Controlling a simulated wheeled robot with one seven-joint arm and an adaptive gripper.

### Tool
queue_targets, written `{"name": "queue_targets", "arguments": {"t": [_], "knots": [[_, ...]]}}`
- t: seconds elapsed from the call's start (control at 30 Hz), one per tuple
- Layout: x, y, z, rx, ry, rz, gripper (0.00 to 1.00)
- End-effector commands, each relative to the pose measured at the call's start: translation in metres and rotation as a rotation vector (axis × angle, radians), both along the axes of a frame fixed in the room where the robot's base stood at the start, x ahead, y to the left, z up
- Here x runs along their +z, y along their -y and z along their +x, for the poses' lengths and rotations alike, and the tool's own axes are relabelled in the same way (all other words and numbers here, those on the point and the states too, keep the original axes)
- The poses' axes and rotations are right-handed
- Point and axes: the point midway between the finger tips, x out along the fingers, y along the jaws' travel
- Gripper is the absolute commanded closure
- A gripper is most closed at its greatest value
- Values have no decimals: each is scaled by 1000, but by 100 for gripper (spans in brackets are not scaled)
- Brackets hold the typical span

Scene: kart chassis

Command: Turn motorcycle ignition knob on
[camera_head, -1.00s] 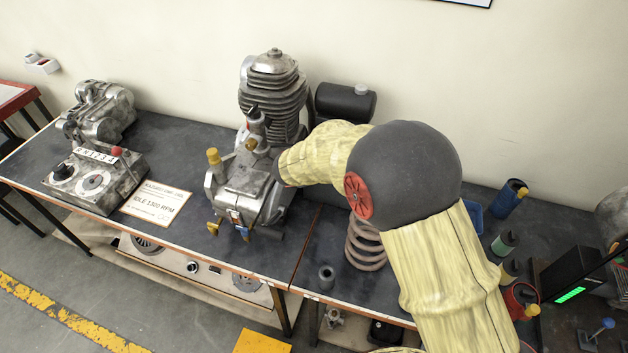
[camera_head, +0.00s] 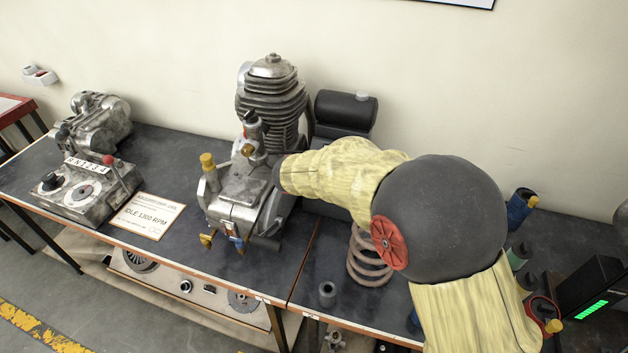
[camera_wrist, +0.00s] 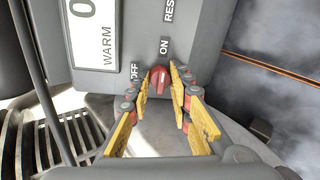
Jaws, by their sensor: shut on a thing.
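The red ignition knob (camera_wrist: 158,80) is in the wrist view, on a grey panel (camera_wrist: 200,45) with the labels OFF, ON and a partly cut-off RES. The knob's long axis is near upright in the picture, its upper end towards ON. My gripper (camera_wrist: 162,82) has its yellow-padded fingers on either side of the knob, shut on it. In the head view the engine (camera_head: 270,105) stands on the bench. My arm reaches its right side, and the fingers and knob are hidden there.
The bench (camera_head: 190,150) also holds a gear-lever box (camera_head: 85,190), a paper sign (camera_head: 148,215), a coil spring (camera_head: 368,260) and a small dark cylinder (camera_head: 327,293). A black tank (camera_head: 345,110) is behind my arm. Bottles and a green-lit device (camera_head: 592,290) stand at right.

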Motion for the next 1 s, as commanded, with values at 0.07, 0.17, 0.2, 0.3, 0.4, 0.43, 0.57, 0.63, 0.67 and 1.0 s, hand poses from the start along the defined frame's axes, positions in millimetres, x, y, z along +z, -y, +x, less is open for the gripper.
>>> {"name": "queue_targets", "arguments": {"t": [0.07, 0.17, 0.2, 0.3, 0.4, 0.43, 0.57, 0.63, 0.67, 1.0], "knots": [[-1, -1, -1, 0, -2, 1, 100], [-1, -1, -1, 1, -2, 1, 78], [-1, -1, -1, 1, -2, 1, 76], [-1, -1, 0, 1, -1, 0, 70], [-1, 0, 0, 1, -1, 0, 65], [-1, 0, 0, 1, -1, 0, 63], [0, 0, 0, 1, -1, 0, 60], [0, 0, 0, 1, 0, -1, 60], [0, 0, 0, 1, 0, -1, 60], [20, -7, -17, 2, 3, 1, 60]]}}
